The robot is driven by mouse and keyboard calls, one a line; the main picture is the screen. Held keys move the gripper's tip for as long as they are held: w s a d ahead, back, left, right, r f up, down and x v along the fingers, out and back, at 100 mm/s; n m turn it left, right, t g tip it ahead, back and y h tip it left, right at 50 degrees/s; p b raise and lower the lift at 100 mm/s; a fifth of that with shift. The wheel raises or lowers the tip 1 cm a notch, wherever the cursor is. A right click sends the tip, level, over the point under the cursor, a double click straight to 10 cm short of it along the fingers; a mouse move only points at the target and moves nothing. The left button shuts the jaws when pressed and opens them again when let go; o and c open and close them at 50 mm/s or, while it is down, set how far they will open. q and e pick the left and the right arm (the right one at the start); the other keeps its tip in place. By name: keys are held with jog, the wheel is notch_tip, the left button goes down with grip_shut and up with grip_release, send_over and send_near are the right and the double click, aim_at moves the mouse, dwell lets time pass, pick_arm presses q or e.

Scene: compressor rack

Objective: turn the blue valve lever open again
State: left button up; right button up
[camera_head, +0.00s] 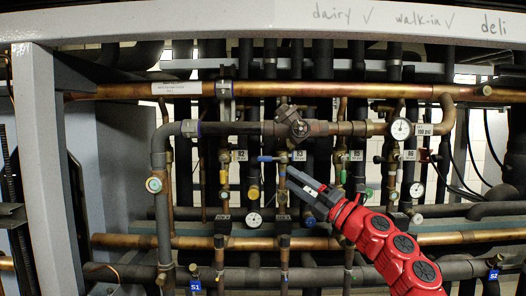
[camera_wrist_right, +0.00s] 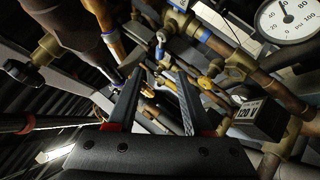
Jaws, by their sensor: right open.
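The blue valve lever (camera_head: 269,158) sits near the middle of the head view, on the pipe with the tag B3 (camera_head: 299,156). It looks about level and points left from its valve. My right gripper (camera_head: 290,181) is open, its fingertips just below and right of the lever. They look apart from it, but the depth gap is hard to judge. In the right wrist view the open jaws (camera_wrist_right: 158,85) have nothing clearly between them. Small blue parts show beyond them there, but I cannot tell which is the lever. My left gripper is not in view.
Vertical pipes with more valves and tags, such as B2 (camera_head: 239,156), stand close on both sides. A pressure gauge (camera_head: 401,129) is at the right. A copper pipe (camera_head: 330,90) runs above, and the grey frame post (camera_head: 58,180) stands at the left.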

aim_at(263, 159)
jog(key=p+x, duration=0.6)
jog(key=x, duration=0.3)
jog(key=shift+w+a+r+p, duration=0.1)
jog(key=shift+a+r+p, duration=0.15)
jog(key=shift+a+p, duration=0.05)
jog(key=shift+p+x, duration=0.8)
jog(key=shift+x, duration=0.05)
jog(key=shift+w+f, duration=0.1)
jog(key=shift+f, duration=0.1)
grip_shut()
